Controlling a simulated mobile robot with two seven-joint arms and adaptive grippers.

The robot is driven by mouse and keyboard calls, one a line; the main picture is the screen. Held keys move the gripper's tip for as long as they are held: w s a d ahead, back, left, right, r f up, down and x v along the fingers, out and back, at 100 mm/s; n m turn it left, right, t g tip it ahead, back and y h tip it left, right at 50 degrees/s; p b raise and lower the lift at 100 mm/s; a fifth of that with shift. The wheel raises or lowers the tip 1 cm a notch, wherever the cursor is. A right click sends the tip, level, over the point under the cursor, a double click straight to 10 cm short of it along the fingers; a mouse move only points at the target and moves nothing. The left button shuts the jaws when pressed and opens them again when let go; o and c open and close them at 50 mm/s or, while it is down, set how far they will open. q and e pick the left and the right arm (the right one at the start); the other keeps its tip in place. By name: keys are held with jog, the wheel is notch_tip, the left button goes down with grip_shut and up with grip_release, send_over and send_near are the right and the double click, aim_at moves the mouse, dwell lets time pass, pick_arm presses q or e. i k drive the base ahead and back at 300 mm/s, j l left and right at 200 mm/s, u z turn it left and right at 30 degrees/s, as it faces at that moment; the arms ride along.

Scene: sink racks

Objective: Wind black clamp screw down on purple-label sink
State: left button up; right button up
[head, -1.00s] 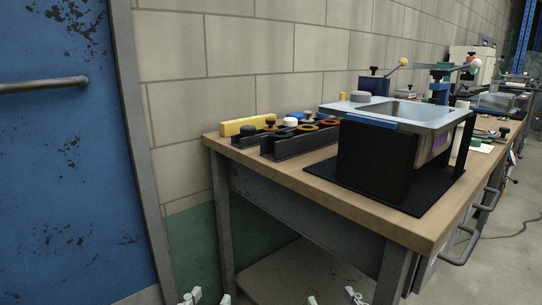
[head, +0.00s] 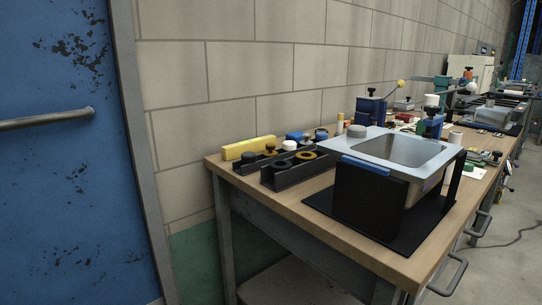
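A steel sink (head: 375,144) with a rectangular basin sits on a black rack (head: 365,195) at the near end of the bench. A blue clamp-like fixture (head: 370,110) with a black knob on top stands behind the sink. Another blue fixture (head: 432,126) with a white top stands behind its right end. I cannot tell which knob is the black clamp screw or how far down it is. Neither gripper is in view.
The wooden bench (head: 310,220) holds black trays (head: 285,178) with dark, white and yellow round parts, plus a yellow block (head: 248,148). More racks and tools line the bench farther back. A blue door (head: 70,170) stands left. Drawer handles (head: 450,280) protrude at right.

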aim_at(431, 111)
jog(key=l, duration=0.8)
jog(key=k+l+u, duration=0.1)
jog(key=l, duration=0.75)
